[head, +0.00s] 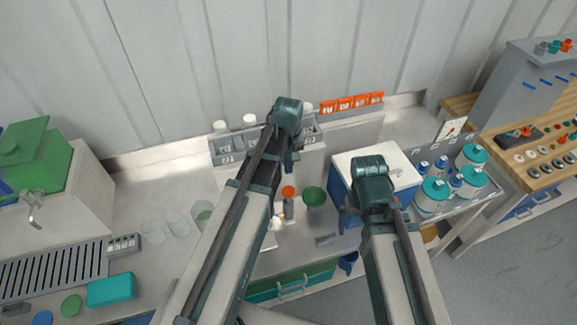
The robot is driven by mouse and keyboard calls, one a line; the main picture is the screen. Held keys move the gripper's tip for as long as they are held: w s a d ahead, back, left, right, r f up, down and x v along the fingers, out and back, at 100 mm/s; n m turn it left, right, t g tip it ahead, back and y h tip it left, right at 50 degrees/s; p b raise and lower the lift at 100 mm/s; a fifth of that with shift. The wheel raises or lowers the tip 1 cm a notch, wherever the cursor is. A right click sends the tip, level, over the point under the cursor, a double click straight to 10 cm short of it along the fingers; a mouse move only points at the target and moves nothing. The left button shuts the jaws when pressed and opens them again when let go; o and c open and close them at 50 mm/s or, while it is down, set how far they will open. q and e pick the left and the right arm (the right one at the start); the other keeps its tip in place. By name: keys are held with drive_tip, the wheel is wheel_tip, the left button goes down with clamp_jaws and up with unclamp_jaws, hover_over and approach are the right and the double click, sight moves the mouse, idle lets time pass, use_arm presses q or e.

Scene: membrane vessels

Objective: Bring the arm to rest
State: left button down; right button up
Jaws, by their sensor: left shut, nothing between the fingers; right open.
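My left arm reaches up from the lower left across the counter. Its gripper (289,165) is shut and empty, above the counter in front of the labelled rack. My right arm rises from the bottom right. Its gripper (350,218) is open and empty, near the front of the white-lidded blue box, and its fingers are partly hidden by the wrist.
An orange-capped vial (289,192) and a green cup (314,197) stand between the arms. A labelled rack (228,150) is behind. The blue box (400,187) and teal-lidded jars (433,192) are right. Clear beakers (153,231) stand left, near a green-topped unit (35,150).

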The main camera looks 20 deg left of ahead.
idle(0.8)
use_arm(q)
drive_tip(key=s+d+f+m+b, duration=0.5)
drive_tip(key=s+f+b, duration=0.2)
drive_tip(key=f+b, duration=0.2)
drive_tip(key=s+d+f+m+y+b, duration=0.1)
drive_tip(key=s+d+f+m+b, duration=0.4)
drive_tip(key=f+b, duration=0.4)
drive_tip(key=s+d, duration=0.1)
drive_tip(key=s, duration=0.1)
drive_tip(key=shift+s+d+m, duration=0.3)
drive_tip(key=shift+s, duration=0.05)
idle(0.4)
